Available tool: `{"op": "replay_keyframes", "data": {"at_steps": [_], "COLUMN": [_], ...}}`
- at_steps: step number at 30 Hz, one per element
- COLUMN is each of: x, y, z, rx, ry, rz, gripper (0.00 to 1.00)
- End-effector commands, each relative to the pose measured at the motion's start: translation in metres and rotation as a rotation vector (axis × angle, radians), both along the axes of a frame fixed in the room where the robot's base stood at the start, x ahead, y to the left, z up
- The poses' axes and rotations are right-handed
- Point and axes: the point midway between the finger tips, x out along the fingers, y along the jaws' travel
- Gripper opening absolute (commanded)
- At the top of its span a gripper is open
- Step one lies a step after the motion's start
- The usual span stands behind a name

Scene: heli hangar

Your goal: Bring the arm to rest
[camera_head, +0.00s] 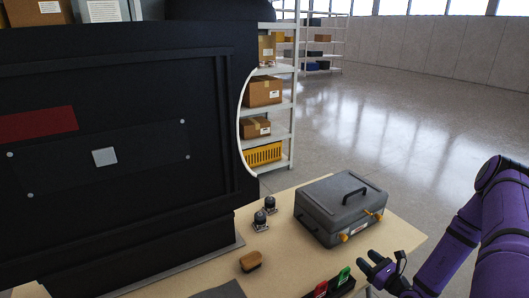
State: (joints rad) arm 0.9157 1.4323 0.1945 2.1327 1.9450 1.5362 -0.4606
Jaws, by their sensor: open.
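My arm (460,235) is purple and comes in from the right side of the head view. My gripper (376,268) is dark and sits near the front right of the table, low in the picture. Its jaws are open and I see nothing held between them. It is in front of the grey case and to the right of the green and red items. How high it is above the table edge I cannot tell.
A large black panel (120,100) fills the left. Shelves (292,110) stand behind. Open floor (420,120) lies right.

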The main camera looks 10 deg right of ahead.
Motion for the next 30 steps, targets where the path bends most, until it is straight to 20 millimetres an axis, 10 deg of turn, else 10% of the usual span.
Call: {"op": "replay_keyframes", "data": {"at_steps": [15,30], "x": [0.03,0.004], "y": [0.046,0.116], "z": [0.141,0.275], "rx": [-0.215,-0.558], "ry": [-0.147,-0.252], "rz": [0.482,1.005], "gripper": [0.53,0.53]}}
